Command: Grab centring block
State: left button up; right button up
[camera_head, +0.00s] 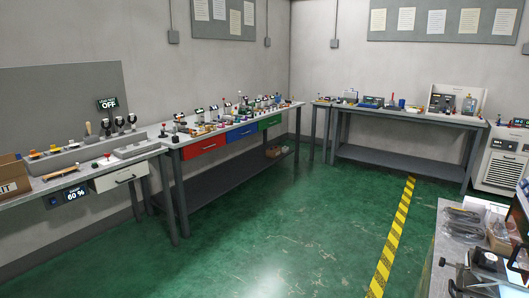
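I cannot pick out a centring block; the small parts on the benches are too far off and too small to tell apart. Many small items stand on the long workbench (187,138) along the left wall, which has red, blue and green drawers. More small items stand on the far workbench (400,115) at the back right. Neither of my grippers shows in this view.
A near-left bench (85,183) has a white drawer and a cardboard box (12,173). A grey table with dark bagged parts (463,222) and a black device (487,260) is at the lower right. The green floor (290,220) is clear, with a yellow-black stripe (393,235).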

aim_at(487, 260)
jog(key=z, duration=1.7)
jog(key=i+j+z, duration=0.2)
jog(key=j+z, duration=0.15)
jog(key=i+j+z, duration=0.15)
jog(key=j+z, duration=0.2)
jog(key=i+j+z, duration=0.15)
jog(key=j+z, duration=0.2)
jog(key=j, duration=0.1)
